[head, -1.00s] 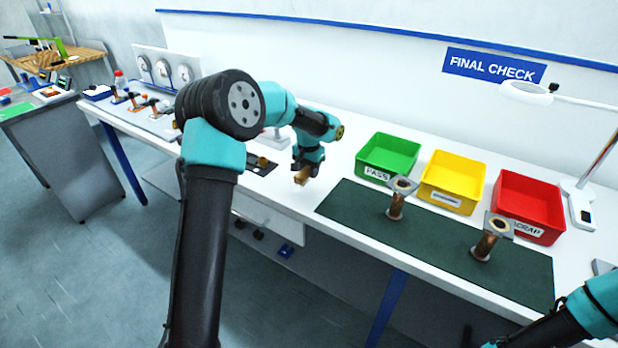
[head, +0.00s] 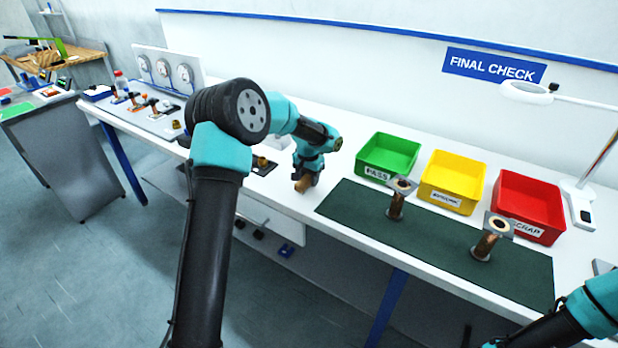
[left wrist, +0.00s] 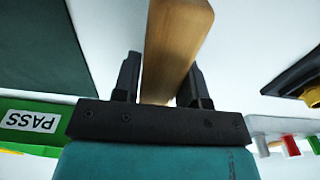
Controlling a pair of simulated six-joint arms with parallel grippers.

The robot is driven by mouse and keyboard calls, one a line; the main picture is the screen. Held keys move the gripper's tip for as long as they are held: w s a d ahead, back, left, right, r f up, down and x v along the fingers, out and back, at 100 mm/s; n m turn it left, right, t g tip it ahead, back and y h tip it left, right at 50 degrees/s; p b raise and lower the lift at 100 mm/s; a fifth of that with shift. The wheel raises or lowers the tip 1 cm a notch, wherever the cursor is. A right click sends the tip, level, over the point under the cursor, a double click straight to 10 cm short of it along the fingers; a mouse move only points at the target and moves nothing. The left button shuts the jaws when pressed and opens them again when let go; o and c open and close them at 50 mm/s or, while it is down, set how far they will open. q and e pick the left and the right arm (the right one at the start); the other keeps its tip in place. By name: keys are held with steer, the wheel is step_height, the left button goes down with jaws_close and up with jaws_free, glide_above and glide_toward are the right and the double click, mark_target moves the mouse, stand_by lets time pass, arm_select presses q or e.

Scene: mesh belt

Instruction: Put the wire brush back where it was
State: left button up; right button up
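The wire brush shows as a light wooden handle (left wrist: 176,45) in the left wrist view, lying between the two fingers of my left gripper (left wrist: 160,85). The fingers are close against its sides. In the head view my left gripper (head: 307,171) points down over the white bench, left of the green mat, with the brush's wooden part (head: 303,184) below it. I cannot tell whether the brush touches the bench. Its bristles are not visible. The jaws of my right gripper are out of view; only part of my right arm shows at the lower right.
A dark plate (head: 263,166) with a brass piece lies left of my left gripper. The green mat (head: 345,208) bears two flanged brown parts. Green (head: 387,168), yellow (head: 450,195) and red (head: 527,222) bins stand behind it. A lamp (head: 582,205) stands at the right.

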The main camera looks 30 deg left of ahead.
arm_select(q)
steer(key=o, duration=0.4)
steer(key=shift+c, duration=0.2)
steer(key=shift+r, duration=0.1)
step_height(320, 180, up, 12)
steer(key=shift+s, duration=0.2)
stand_by(0.5)
